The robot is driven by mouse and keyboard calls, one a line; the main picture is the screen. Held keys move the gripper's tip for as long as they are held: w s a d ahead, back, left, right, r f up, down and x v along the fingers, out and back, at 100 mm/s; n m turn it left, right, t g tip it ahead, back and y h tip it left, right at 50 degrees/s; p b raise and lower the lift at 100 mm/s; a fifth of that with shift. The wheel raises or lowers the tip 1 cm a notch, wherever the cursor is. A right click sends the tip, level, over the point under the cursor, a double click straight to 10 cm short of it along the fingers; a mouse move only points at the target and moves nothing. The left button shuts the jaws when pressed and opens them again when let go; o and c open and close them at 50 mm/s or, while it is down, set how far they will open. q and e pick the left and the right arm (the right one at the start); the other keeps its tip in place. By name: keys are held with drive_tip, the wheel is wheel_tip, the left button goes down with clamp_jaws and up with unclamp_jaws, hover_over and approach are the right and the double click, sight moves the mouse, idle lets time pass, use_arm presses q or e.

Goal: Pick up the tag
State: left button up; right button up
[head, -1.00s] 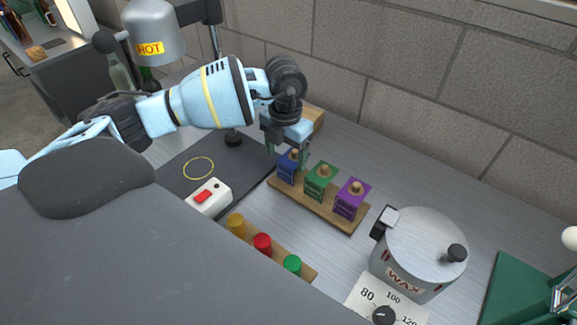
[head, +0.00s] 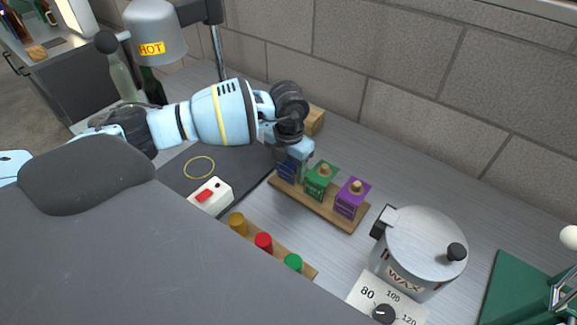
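I cannot clearly make out a tag. A blue block (head: 286,174), a green block (head: 320,181) and a purple block (head: 351,198), the latter two with visible wooden knobs, stand in a row on a wooden board (head: 335,220). My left gripper (head: 293,166) points down over the blue block at the row's left end. It hides the block's top and knob. Its fingers are at the block's sides, but I cannot tell whether they are closed on it.
A WAX pot (head: 420,250) stands right of the blocks, behind a dial plate (head: 360,292). A switch box (head: 211,196) and dark mat (head: 180,170) lie left. Yellow, red and green pegs (head: 263,242) stand in front. A HOT lamp head (head: 153,30) hangs near my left arm. A wall closes the back.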

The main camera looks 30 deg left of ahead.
sight(288, 162)
use_arm(q)
drive_tip(key=c, duration=0.3)
drive_tip(key=shift+r, duration=0.1)
wheel_tip(288, 162, up, 10)
drive_tip(key=shift+f, duration=0.1)
idle(0.5)
drive_tip(key=shift+s, duration=0.1)
